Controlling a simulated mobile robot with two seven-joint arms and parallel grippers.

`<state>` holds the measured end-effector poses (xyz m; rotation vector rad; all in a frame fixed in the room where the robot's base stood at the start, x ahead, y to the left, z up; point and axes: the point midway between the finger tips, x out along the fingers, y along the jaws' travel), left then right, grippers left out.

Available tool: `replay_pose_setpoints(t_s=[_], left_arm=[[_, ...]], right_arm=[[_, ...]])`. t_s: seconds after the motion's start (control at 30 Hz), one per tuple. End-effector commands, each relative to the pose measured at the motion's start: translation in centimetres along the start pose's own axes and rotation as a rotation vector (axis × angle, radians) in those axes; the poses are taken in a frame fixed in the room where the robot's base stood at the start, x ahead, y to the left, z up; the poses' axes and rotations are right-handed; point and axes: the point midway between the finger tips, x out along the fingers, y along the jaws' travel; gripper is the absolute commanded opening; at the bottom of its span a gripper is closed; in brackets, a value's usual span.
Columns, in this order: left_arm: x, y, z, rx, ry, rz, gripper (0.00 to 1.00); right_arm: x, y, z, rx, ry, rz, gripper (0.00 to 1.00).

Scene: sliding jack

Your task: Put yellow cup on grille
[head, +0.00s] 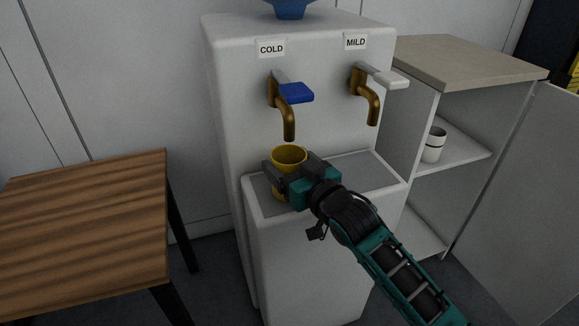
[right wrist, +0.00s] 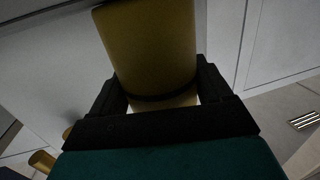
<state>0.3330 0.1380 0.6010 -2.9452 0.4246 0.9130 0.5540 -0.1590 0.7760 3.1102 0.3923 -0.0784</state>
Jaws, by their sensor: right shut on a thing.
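The yellow cup (head: 289,155) is upright at the front left of the water dispenser's tray, under the cold tap. The grey grille (head: 345,175) is the flat top of the dispenser's ledge. My right gripper (head: 287,178) is shut around the cup's sides; the cup also fills the upper middle of the right wrist view (right wrist: 150,50). The gripper covers part of the cup, and I cannot tell whether the cup's base touches the grille. My left gripper is not in view.
The cold tap (head: 289,122) with a blue lever hangs just above the cup. The mild tap (head: 372,108) is to its right. A wooden table (head: 85,225) stands at left. An open cabinet (head: 470,60) at right holds a white cup (head: 433,146).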

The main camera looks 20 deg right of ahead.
Motion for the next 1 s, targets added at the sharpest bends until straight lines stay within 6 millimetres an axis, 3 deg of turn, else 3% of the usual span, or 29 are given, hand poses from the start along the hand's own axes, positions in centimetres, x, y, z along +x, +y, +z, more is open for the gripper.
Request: replay_pose_setpoints(t_s=[0.3,0.33,0.53,0.83,1.0], left_arm=[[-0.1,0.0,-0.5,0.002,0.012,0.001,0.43],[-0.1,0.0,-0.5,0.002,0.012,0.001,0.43],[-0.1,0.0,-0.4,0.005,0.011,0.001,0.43],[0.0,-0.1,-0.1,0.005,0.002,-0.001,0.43],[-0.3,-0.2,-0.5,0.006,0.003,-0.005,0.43]], right_arm=[[0.0,0.0,0.4,0.0,0.001,0.0,0.45],[0.0,0.0,0.3,0.0,0.001,0.0,0.81],[0.0,0.0,0.3,0.0,0.001,0.0,1.0],[0.0,0.0,-0.2,-0.001,0.002,0.0,1.0],[-2.0,0.0,-0.1,0.0,-0.002,0.0,1.0]])
